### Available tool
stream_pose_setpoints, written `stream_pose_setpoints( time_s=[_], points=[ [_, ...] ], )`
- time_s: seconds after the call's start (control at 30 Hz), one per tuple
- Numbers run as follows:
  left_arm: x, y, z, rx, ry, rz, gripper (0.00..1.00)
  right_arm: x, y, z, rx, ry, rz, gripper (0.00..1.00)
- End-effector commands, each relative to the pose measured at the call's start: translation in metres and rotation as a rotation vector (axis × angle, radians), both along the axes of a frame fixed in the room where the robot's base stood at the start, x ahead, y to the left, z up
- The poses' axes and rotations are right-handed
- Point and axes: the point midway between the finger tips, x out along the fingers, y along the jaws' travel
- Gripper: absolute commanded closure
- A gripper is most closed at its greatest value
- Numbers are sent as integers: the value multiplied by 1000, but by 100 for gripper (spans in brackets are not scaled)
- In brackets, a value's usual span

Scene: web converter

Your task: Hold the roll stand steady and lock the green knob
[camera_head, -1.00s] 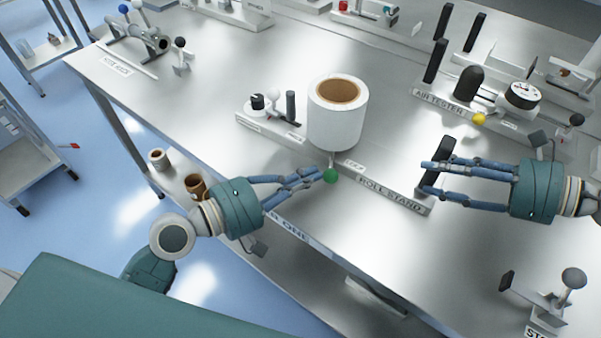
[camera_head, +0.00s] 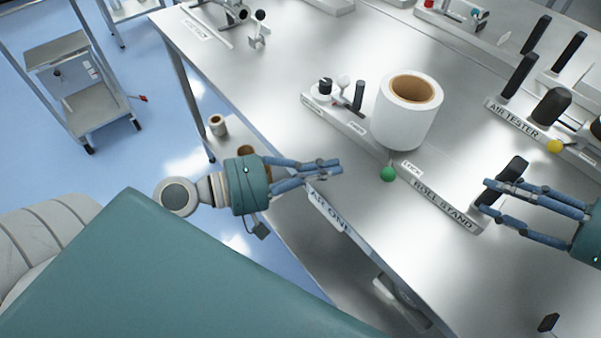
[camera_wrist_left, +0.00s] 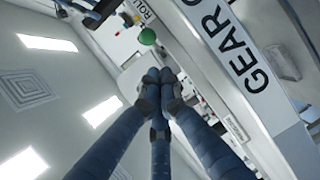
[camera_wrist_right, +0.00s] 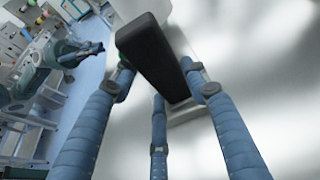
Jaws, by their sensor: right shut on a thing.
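The roll stand (camera_head: 436,204) lies on the steel bench, with a large white roll (camera_head: 405,125) on it. Its green knob (camera_head: 388,174) sits low at the stand's near side, below the roll; it also shows in the left wrist view (camera_wrist_left: 147,37). My left gripper (camera_head: 338,169) is to the left of the knob, apart from it, at the bench's front edge. Its fingertips (camera_wrist_left: 160,77) are together with nothing between them. My right gripper (camera_head: 484,197) is shut on the stand's black upright handle (camera_head: 514,174), which stands between its fingers in the right wrist view (camera_wrist_right: 152,58).
A small fixture with a black knob (camera_head: 325,88) is left of the roll. The air tester (camera_head: 515,121) stands at the back right. A lower shelf holds small rolls (camera_head: 217,124) beneath the bench's left side. Bare bench lies in front of the stand.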

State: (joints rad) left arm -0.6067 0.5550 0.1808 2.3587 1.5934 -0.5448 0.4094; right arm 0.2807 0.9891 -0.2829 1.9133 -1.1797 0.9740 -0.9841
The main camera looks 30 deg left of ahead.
Motion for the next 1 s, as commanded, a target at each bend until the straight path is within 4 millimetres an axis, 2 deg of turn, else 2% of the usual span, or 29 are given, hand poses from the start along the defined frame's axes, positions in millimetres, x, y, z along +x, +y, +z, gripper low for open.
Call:
stream_pose_setpoints(
  time_s=[0.03, 0.2, 0.4, 1.0],
  points=[
    [-8, 5, -1, 1, 6, 0, 100, -5, 0, -12, -17, 17, 10, 100],
    [-29, 22, 3, 1, 2, 3, 100, -5, 0, -12, -17, 17, 10, 100],
    [-43, 33, 6, 1, 0, 2, 100, -5, 0, -12, -17, 17, 10, 100],
    [-45, 35, 4, 1, -1, 0, 100, -4, -1, -5, -18, 18, 8, 100]
  ],
)
